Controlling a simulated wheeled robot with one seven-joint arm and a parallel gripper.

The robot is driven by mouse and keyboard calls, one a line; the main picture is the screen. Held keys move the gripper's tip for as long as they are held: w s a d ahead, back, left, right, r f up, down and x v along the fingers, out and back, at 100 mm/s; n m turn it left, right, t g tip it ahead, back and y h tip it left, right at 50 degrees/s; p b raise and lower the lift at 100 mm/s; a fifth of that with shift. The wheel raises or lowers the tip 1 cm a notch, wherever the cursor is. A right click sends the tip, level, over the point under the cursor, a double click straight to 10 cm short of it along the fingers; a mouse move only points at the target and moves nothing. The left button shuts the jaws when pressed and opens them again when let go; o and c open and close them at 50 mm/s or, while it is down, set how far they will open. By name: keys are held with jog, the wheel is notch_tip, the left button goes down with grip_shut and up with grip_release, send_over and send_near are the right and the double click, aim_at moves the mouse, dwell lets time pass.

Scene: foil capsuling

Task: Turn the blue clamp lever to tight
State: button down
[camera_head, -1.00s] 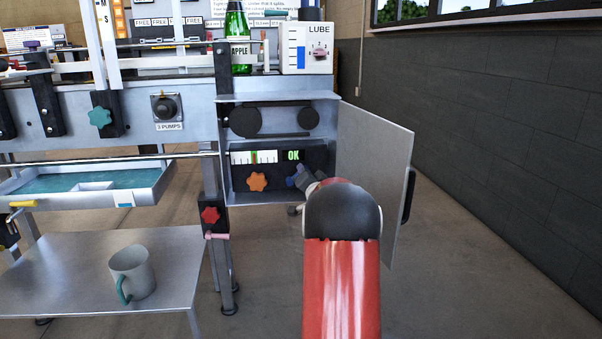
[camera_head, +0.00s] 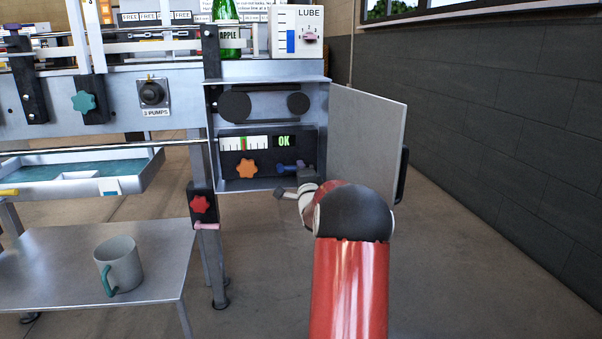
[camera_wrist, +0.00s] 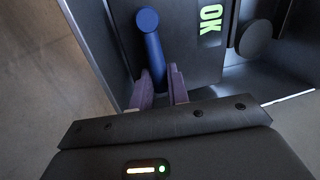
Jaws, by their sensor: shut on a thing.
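The blue clamp lever (camera_head: 291,167) is on the dark panel inside the open cabinet, below the green OK display (camera_head: 284,141). It points roughly sideways to the right from its round pivot end. In the wrist view the blue lever (camera_wrist: 152,52) runs from its round knob down between my two fingers. My gripper (camera_wrist: 162,92) is shut on the lever's outer part. In the head view my gripper (camera_head: 307,172) is at the lever's right end, partly hidden by my wrist. The OK display also shows in the wrist view (camera_wrist: 211,20).
An orange star knob (camera_head: 247,168) sits left of the lever, under a gauge (camera_head: 244,143). The open cabinet door (camera_head: 366,135) stands close to the right of my arm. A mug (camera_head: 121,262) stands on the low table.

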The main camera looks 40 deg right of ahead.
jog(key=shift+f+m, duration=0.25)
jog(key=shift+m, duration=0.05)
jog(key=c, duration=1.3)
grip_release()
jog(key=shift+c, duration=0.2)
jog(key=v, duration=0.7)
jog(key=shift+s+a, duration=0.3)
